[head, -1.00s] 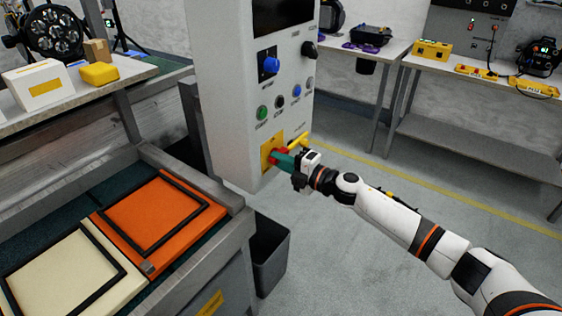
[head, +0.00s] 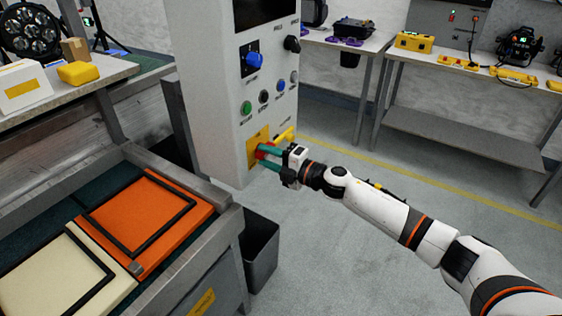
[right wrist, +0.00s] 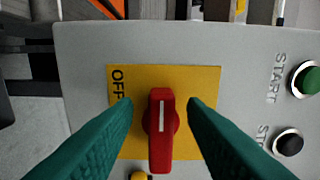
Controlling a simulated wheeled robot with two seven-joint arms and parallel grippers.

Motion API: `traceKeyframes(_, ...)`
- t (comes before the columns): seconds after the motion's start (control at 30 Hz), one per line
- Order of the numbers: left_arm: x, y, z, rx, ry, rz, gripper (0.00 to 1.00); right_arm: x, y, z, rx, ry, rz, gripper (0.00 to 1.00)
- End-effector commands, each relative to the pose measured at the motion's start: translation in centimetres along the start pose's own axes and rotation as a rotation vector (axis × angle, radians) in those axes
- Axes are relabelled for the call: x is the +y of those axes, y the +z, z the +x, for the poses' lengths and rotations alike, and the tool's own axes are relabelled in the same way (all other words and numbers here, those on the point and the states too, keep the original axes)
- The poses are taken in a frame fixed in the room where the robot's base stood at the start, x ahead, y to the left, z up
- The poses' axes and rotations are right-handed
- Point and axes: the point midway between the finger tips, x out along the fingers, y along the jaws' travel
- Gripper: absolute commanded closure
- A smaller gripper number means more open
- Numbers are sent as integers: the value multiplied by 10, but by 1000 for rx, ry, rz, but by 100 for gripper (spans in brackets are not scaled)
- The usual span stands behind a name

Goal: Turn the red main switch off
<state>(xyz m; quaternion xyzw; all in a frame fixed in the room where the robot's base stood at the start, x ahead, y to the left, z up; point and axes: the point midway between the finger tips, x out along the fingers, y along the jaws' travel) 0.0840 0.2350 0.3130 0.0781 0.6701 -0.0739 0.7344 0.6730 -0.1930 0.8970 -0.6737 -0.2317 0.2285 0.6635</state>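The red main switch (right wrist: 160,150) has a bar handle with a white line, on a yellow plate (right wrist: 205,80) in the right wrist view. The handle stands upright in that picture, its white line toward the top; the word OFF is left of that end. In the head view the switch's plate (head: 252,150) is low on the grey cabinet, and the red handle is partly hidden. My right gripper (right wrist: 162,105) is open, its teal fingers on either side of the handle with a gap to each. It also shows in the head view (head: 267,156). My left gripper is out of view.
A yellow lever (head: 284,135) sticks out beside the switch. Green (head: 246,108) and black (head: 264,97) buttons are above. A dark bin (head: 262,250) stands below, and a workbench with an orange panel (head: 140,222) is at left.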

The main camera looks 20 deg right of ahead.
Motion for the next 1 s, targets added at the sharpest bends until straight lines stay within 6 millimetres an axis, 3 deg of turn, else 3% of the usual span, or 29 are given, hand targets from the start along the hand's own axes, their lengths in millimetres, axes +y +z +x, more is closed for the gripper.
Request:
traceKeyframes(0.5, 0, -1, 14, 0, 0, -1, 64, 3, 0, -99, 0, 4, 0, 62)
traceKeyframes(0.7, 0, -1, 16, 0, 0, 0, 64, 1, 0, -113, -1, 2, -1, 62)
traceKeyframes(1.0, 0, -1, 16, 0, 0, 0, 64, 0, 0, -115, 0, 1, -1, 62)
